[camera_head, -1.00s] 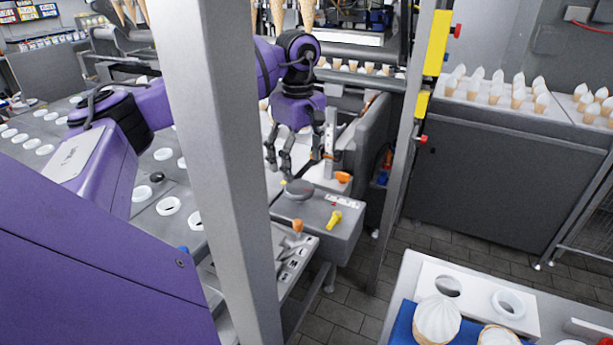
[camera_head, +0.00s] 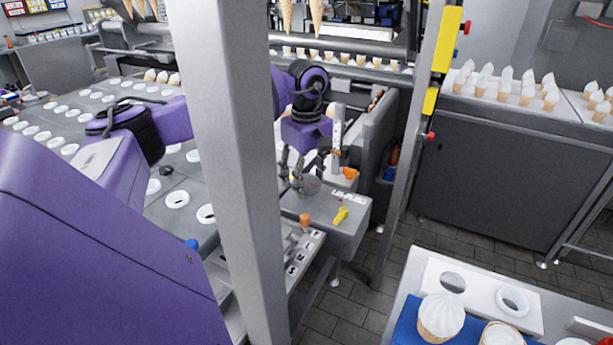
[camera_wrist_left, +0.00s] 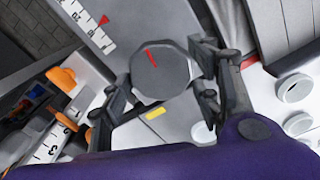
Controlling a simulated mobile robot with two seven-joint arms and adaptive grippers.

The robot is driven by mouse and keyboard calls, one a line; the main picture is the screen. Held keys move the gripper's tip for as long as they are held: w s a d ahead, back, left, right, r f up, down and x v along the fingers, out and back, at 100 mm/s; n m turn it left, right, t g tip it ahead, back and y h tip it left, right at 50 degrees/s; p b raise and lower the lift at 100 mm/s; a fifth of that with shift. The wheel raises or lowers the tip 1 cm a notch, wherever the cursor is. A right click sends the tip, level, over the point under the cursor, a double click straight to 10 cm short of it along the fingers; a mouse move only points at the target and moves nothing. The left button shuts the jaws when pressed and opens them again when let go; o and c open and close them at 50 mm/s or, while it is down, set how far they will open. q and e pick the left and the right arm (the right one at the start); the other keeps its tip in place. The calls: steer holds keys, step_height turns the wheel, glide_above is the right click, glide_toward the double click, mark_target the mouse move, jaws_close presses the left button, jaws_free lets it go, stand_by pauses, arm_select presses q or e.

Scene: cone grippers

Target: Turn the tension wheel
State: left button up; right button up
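The tension wheel (camera_wrist_left: 158,74) is a dark grey round knob with a red mark on its face, in the left wrist view. In the head view the wheel (camera_head: 311,187) sits on a grey machine housing (camera_head: 345,227), partly hidden by fingers. My left gripper (camera_head: 306,172) is down at the wheel. In the left wrist view the gripper (camera_wrist_left: 162,78) is open, its fingers on opposite sides of the wheel. The right finger is close to the rim; whether either finger touches it I cannot tell. A white scale with a red pointer (camera_wrist_left: 104,20) lies beside the wheel. My right gripper is not in view.
A grey post (camera_head: 237,180) crosses in front of my left arm. Floor (camera_head: 410,232) is open to the right.

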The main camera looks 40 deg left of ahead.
arm_select(q)
steer(key=shift+c, duration=1)
steer(key=shift+n, duration=0.3)
steer(key=n, duration=0.2)
steer(key=shift+n, duration=0.4)
steer(key=n, duration=0.6)
steer(key=shift+b, duration=0.3)
steer(key=n, duration=0.4)
steer(key=shift+s+n, duration=0.1)
steer(key=shift+n, duration=0.3)
steer(key=n, duration=0.4)
steer(key=shift+n+p, duration=0.3)
steer(key=shift+n, duration=0.1)
steer(key=shift+s, duration=0.1)
steer(key=o, duration=1.1)
